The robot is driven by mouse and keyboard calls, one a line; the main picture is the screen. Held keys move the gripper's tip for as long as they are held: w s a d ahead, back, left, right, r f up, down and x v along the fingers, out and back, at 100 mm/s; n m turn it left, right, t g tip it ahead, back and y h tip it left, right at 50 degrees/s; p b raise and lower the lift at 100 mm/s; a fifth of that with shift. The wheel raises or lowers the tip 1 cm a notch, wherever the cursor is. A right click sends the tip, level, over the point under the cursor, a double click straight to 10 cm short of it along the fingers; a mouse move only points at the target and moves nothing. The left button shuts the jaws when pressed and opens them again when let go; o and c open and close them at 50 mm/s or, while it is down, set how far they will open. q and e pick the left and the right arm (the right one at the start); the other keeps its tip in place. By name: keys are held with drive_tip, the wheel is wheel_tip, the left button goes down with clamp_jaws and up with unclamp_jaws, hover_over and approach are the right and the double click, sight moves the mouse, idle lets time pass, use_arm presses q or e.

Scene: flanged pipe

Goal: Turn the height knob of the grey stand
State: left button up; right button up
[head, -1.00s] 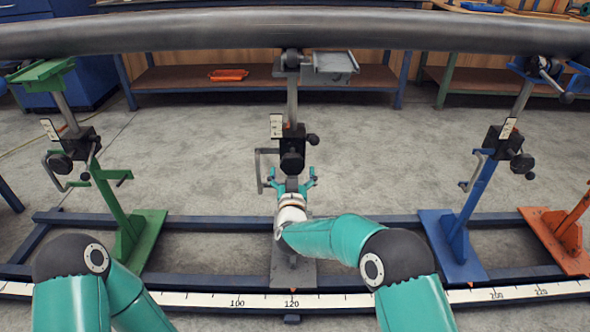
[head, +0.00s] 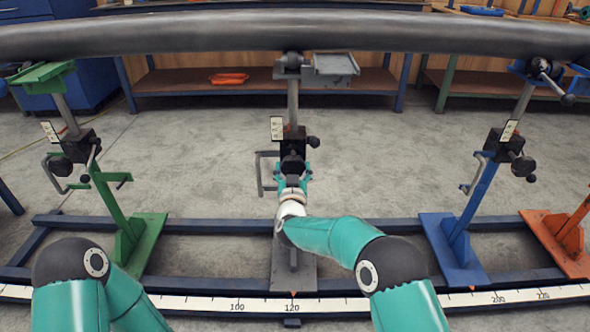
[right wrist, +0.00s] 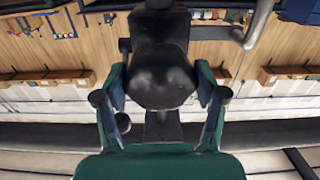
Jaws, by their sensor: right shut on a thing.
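The grey stand (head: 293,107) stands upright in the middle of the head view, under the pipe. Its black height knob (head: 292,163) faces me at the front of the black clamp block. My right gripper (head: 293,171) reaches up to the knob from the front and is shut on it. In the right wrist view the rounded dark knob (right wrist: 160,78) sits between the two fingers, one at each side. My left gripper is out of view; only my left arm shows at the lower left.
A long dark pipe (head: 200,36) runs across the stand tops. A crank handle (head: 259,172) hangs just left of the knob, and a smaller knob (head: 313,142) sticks out right. A green stand (head: 113,205) and a blue stand (head: 478,195) stand either side, with clear floor between.

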drive_tip(key=shift+d, duration=0.15)
drive_tip(key=shift+m+b, duration=0.3)
drive_tip(key=m+b, duration=0.3)
drive_tip(key=m, duration=0.1)
drive_tip(key=shift+a+f+b, duration=0.1)
drive_tip(key=shift+a+b, duration=0.1)
drive_tip(key=shift+b, duration=0.15)
drive_tip(key=shift+r+m+b, duration=0.2)
drive_tip(key=shift+m+b, duration=1.35)
drive_tip(key=shift+m, duration=0.55)
drive_tip(key=o, duration=1.1)
drive_tip(key=shift+o, duration=0.2)
